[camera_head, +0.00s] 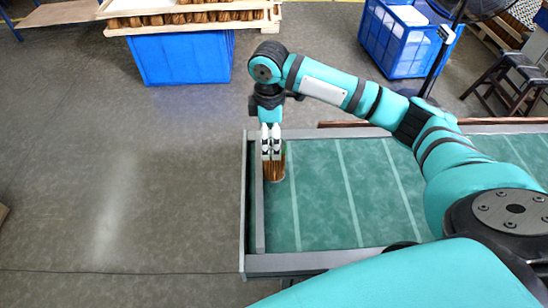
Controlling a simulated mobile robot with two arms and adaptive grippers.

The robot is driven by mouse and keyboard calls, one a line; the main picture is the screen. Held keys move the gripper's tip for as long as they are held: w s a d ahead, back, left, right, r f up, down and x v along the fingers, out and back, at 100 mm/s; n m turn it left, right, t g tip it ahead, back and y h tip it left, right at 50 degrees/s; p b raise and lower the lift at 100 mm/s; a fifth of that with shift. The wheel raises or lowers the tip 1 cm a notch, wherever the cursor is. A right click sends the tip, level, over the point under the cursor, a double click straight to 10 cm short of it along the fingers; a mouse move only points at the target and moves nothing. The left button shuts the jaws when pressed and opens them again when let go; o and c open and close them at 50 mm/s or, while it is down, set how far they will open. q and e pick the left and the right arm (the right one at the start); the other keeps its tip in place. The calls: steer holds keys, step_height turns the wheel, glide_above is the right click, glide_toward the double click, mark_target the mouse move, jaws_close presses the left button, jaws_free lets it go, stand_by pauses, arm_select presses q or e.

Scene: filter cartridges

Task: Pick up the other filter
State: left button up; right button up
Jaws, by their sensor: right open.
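A brown ribbed filter (274,170) stands at the far left end of the green conveyor belt (325,210), close to the grey side rail. My right gripper (271,156) points down at the filter, with its white fingertips at the filter's upper part. The fingers overlap the filter in the picture and hide part of it. The gripper is open; whether the fingers touch the filter I cannot tell. My left gripper is not in view.
Grey rails (248,215) border the belt. Behind it, a blue crate (182,58) stands under a wooden tray (195,18) of brown filters. Another blue crate (400,45), a stool (510,80) and a fan stand at the back right. The belt's right part is clear.

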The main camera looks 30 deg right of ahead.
mark_target(271, 143)
step_height(271, 143, down, 3)
steer(key=shift+f, duration=0.1)
steer(key=f, duration=0.1)
steer(key=f+p, duration=0.1)
steer(key=f, duration=0.1)
steer(key=shift+s+d+f, duration=0.15)
steer(key=shift+d+f, duration=0.1)
steer(key=shift+f, duration=0.6)
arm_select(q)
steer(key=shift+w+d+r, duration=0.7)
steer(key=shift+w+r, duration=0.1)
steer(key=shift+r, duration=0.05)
arm_select(e)
steer(key=c, duration=1.3)
